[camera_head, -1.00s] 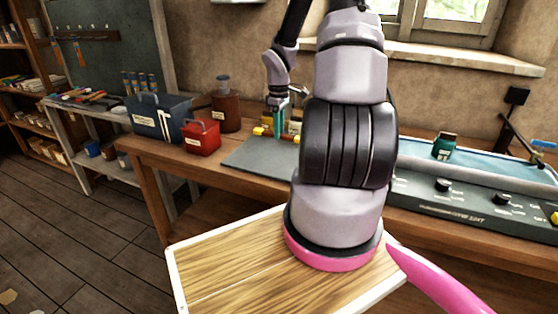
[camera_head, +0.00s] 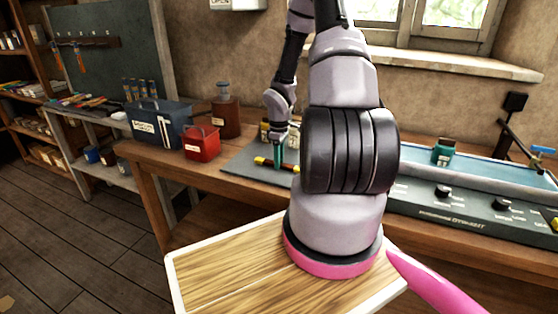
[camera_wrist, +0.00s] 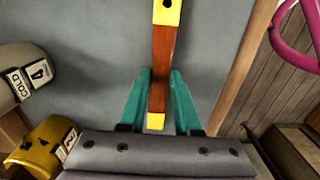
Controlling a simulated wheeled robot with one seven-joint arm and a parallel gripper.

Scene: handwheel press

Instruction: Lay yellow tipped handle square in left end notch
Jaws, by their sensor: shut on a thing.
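The yellow tipped handle (camera_wrist: 161,55) is a brown bar with yellow ends. My gripper (camera_wrist: 161,80) has its teal fingers shut on it, one on each side, close to its near yellow end in the wrist view. In the head view the handle's left yellow tip (camera_head: 262,161) shows beside my gripper (camera_head: 279,160), over the grey mat (camera_head: 245,166). I cannot tell whether the handle touches the mat. My arm hides part of the bench to the right. I cannot make out the left end notch in either view.
Small labelled jars (camera_head: 265,132) stand behind the handle; a yellow jar (camera_wrist: 35,143) shows at left in the wrist view. A red box (camera_head: 201,143), blue toolbox (camera_head: 158,124) and brown jar (camera_head: 225,115) stand left of the mat. The mat's left part is clear.

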